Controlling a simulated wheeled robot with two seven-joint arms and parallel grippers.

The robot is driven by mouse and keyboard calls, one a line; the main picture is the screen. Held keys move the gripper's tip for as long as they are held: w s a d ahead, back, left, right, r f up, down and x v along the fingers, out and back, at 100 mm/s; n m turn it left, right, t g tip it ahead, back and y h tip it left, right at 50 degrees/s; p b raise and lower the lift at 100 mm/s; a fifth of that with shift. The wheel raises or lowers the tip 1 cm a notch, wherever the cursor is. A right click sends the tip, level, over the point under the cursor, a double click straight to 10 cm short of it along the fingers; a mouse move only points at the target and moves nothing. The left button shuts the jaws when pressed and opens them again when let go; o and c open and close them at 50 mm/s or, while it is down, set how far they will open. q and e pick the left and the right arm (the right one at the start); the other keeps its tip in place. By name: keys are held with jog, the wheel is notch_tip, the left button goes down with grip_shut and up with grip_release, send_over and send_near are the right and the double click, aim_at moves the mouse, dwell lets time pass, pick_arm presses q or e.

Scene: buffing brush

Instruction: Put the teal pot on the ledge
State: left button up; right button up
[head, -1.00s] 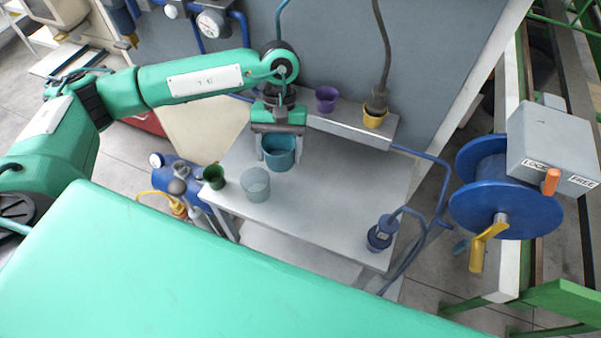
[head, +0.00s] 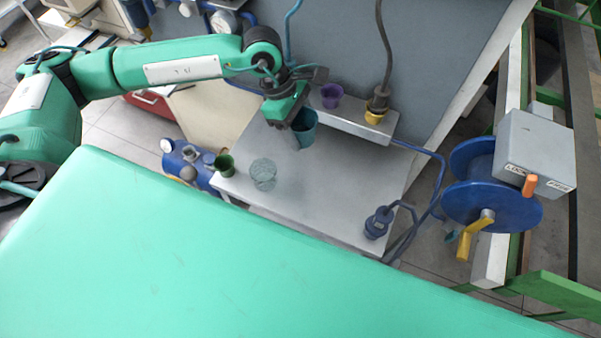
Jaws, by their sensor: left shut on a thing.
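The teal pot (head: 306,130) is at the back of the grey table, in front of the ledge. My left gripper (head: 296,125) is shut on it from above and from the left, and hides part of its rim. I cannot tell whether the pot's base is clear of the tabletop. The ledge (head: 350,126) is a raised grey shelf along the wall. A purple pot (head: 331,95) and a yellow pot (head: 373,117) stand on it, with a gap at its left partly covered by my gripper. My right gripper is not in view.
The grey table (head: 325,195) has free room in the middle. A dark green pot (head: 225,165) and a translucent pot (head: 263,174) stand at its left. A blue fitting (head: 378,222) stands at the front right. A dark hose (head: 386,55) hangs above the yellow pot.

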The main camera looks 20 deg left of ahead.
pick_arm(q)
notch_tip(320, 180, down, 15)
jog(key=p, duration=0.6)
jog(key=shift+f+p, duration=0.85)
jog(key=shift+f, duration=1.4)
jog(key=shift+f, duration=0.1)
jog(key=shift+f, duration=0.15)
jog(key=o, duration=1)
jog(key=shift+c, duration=0.2)
